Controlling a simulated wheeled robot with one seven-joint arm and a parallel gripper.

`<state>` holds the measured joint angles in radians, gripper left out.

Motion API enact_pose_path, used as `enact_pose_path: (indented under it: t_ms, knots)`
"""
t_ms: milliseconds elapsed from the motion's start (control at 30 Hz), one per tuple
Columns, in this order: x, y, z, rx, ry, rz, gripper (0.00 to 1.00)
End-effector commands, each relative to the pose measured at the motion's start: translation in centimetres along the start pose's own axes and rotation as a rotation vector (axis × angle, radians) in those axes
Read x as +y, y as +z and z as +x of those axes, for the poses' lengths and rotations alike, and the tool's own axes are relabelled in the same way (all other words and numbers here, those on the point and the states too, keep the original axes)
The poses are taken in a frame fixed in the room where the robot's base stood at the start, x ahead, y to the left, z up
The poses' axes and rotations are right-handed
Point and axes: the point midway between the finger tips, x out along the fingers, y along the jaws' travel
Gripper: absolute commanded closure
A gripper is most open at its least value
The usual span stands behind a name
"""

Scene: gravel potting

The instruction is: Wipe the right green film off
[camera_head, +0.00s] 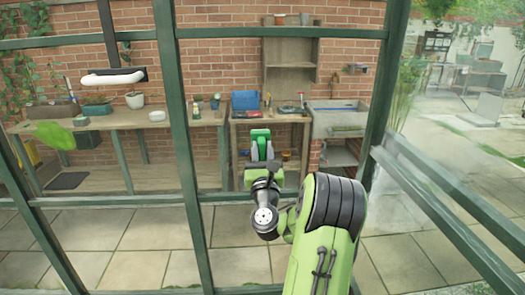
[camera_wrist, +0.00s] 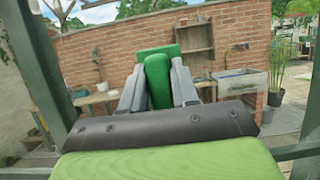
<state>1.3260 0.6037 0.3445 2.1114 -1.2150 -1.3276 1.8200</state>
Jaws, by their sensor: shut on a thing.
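My gripper (camera_wrist: 158,92) is shut on a green tool (camera_wrist: 158,78), which stands between the two grey fingers. A wider flat green part (camera_wrist: 170,50) shows at the tool's far end. In the head view the green tool (camera_head: 260,137) is held out in front of the middle pane, before the wooden bench. An irregular bright green film patch (camera_head: 55,133) shows on the left pane, well to the left of my gripper. I see no separate green patch around the tool; anything directly behind it is hidden.
Dark green frame bars (camera_head: 178,120) divide the glass panes, with another bar (camera_head: 385,85) to the right. Behind are a long bench (camera_head: 125,119), a potting bench (camera_head: 270,116) and a stone sink (camera_head: 340,121). A white lamp (camera_head: 113,78) hangs upper left.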

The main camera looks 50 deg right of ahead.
Motion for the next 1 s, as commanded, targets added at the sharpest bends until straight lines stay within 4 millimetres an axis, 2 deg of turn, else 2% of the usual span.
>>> enact_pose_path:
  t_ms: [1000]
  knots:
    - [0.0, -0.5, 1.3, 0.000, 0.001, 0.001, 1.00]
